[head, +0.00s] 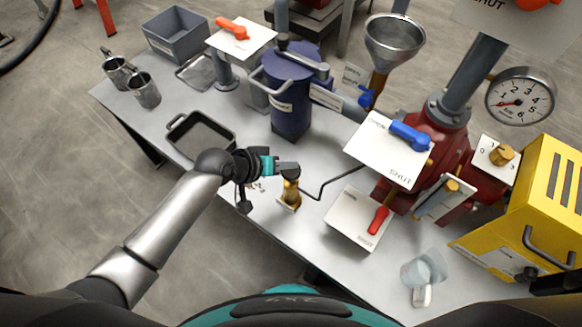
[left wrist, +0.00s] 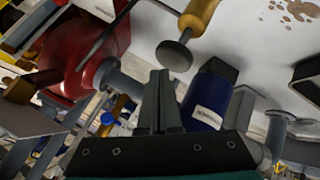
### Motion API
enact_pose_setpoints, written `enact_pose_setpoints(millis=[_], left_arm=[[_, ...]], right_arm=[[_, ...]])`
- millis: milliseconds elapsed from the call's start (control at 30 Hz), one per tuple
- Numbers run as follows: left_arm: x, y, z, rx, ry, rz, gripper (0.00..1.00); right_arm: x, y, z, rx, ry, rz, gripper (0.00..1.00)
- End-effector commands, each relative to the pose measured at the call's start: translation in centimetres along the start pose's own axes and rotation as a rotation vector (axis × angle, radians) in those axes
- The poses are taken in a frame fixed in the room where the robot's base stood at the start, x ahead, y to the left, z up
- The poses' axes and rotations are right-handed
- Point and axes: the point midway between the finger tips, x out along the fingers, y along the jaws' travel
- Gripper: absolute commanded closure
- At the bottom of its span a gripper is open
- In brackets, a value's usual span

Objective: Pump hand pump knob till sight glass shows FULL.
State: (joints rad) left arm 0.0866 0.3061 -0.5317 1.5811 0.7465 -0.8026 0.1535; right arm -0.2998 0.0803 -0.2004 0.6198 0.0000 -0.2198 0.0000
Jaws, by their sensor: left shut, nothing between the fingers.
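The hand pump is a brass cylinder (head: 291,194) on the table, with a thin dark pipe running from it to the right. Its knob, a grey disc on a short rod (left wrist: 174,55), shows in the left wrist view just beyond my fingertips. In the head view my gripper covers the knob. My left gripper (head: 295,171) is shut and empty, right at the pump's top; its fingers also show in the left wrist view (left wrist: 161,78). I cannot tell whether they touch the knob. I cannot make out the sight glass or its reading. My right gripper is out of view.
A blue vessel (head: 290,95) stands behind the pump. A black-rimmed tray (head: 184,122) lies to the left. A white plate with a red handle (head: 377,220), a clear jug (head: 422,278) and a yellow unit (head: 545,200) are to the right. A pressure gauge (head: 520,97) stands at upper right.

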Motion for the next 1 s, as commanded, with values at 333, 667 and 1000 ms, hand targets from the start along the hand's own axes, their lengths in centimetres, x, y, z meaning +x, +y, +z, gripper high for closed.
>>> enact_pose_setpoints(millis=[333, 667, 1000], left_arm=[[0.31, -0.20, 0.20, 0.001, 0.000, 0.000, 1.00], [0.47, -0.32, 0.33, 0.000, 0.000, 0.000, 1.00], [0.77, -0.52, 0.55, 0.000, -0.001, 0.000, 1.00]], right_arm=[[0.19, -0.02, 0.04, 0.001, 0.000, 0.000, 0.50], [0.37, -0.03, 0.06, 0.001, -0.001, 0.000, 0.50], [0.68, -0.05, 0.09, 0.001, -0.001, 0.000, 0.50]])
